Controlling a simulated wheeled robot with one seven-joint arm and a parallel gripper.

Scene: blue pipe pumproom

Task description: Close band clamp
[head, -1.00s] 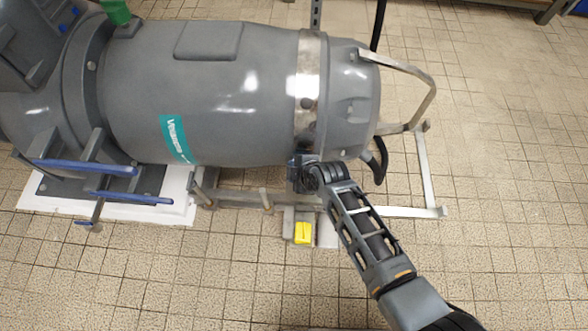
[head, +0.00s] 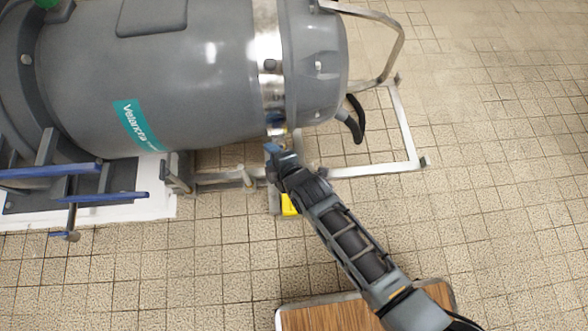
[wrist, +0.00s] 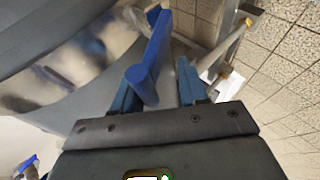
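The band clamp (head: 267,60) is a shiny metal band around the right end of the large grey pump body (head: 200,75). Its lower part, with small blue parts, is at the pump's near side. In the wrist view, a blue lever (wrist: 150,58) stands between my gripper's blue fingers, closer to the left finger and overlapping it in view. A gap shows between the lever and the right finger. My gripper (wrist: 158,85) is open. In the head view, my gripper (head: 272,149) is just below the band's lower end. Whether a finger touches the lever cannot be told.
Blue-handled bars (head: 105,196) stick out at lower left. A yellow block (head: 289,205) lies below my gripper. Tiled floor is clear to the right.

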